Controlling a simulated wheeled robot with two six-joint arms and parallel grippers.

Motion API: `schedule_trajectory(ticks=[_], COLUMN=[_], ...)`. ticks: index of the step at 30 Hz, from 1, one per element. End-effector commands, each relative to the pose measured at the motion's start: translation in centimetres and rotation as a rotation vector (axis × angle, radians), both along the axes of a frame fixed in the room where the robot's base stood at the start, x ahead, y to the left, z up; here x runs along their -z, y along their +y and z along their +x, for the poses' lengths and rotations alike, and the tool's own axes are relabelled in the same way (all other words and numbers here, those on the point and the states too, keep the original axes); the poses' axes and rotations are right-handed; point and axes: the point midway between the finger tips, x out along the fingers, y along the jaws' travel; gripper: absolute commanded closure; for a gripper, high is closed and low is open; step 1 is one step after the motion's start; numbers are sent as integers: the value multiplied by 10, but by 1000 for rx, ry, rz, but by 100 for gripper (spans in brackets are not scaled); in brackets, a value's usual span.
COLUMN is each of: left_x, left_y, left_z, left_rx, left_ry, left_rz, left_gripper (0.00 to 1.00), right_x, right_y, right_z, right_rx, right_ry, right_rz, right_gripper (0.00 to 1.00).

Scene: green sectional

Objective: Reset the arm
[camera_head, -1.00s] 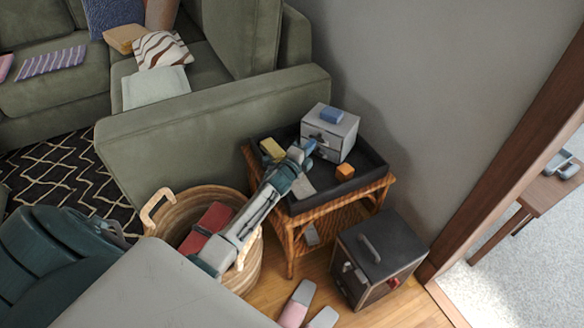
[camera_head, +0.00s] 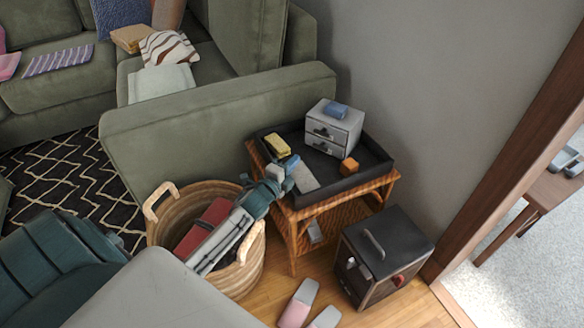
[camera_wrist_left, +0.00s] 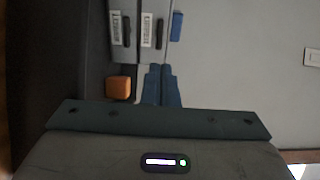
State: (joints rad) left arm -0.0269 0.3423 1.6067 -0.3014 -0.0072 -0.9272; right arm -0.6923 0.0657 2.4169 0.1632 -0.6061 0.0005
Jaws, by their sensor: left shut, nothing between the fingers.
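My left gripper (camera_head: 290,162) is in the head view at the near left edge of the black tray (camera_head: 370,171) on the wicker side table. Its arm reaches up from the lower middle, over the basket. In the left wrist view the two blue fingers (camera_wrist_left: 161,86) are close together with nothing held between them. They point toward a small grey two-drawer box (camera_wrist_left: 125,40), which in the head view (camera_head: 347,131) stands at the back of the tray, apart from the gripper. My right gripper is in neither view.
The tray also holds a yellow block (camera_head: 278,144), an orange cube (camera_head: 348,166) and a flat grey piece. A blue block (camera_head: 336,111) lies on the drawer box. A wicker basket (camera_head: 165,222) with a red item stands below my arm. A dark cabinet (camera_head: 384,252) and slippers (camera_head: 298,302) are on the floor.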

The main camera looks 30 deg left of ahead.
Motion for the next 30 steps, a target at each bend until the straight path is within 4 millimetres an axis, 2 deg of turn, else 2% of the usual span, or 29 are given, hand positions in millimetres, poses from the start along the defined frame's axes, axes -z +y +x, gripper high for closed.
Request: schedule_trajectory(ticks=[11,15,17,19,24,30], left_x=[0,4,7,11,11,-3], left_y=[-1,-11,-22,-39,-86,-115], left_z=[-6,-18,-33,-59,-138,-195], left_rx=[1,-1,-4,-12,-64,-124], left_ry=[1,18,37,72,184,267], left_rz=[-2,-79,-167,-323,-811,-1170], left_gripper=[100,100,100,100,100,100], right_x=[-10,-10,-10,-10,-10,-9], right_y=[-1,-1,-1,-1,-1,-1], right_z=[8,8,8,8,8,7], right_rx=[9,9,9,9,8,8], right_ry=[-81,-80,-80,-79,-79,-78], right_rz=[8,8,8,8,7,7], right_gripper=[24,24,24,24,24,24])
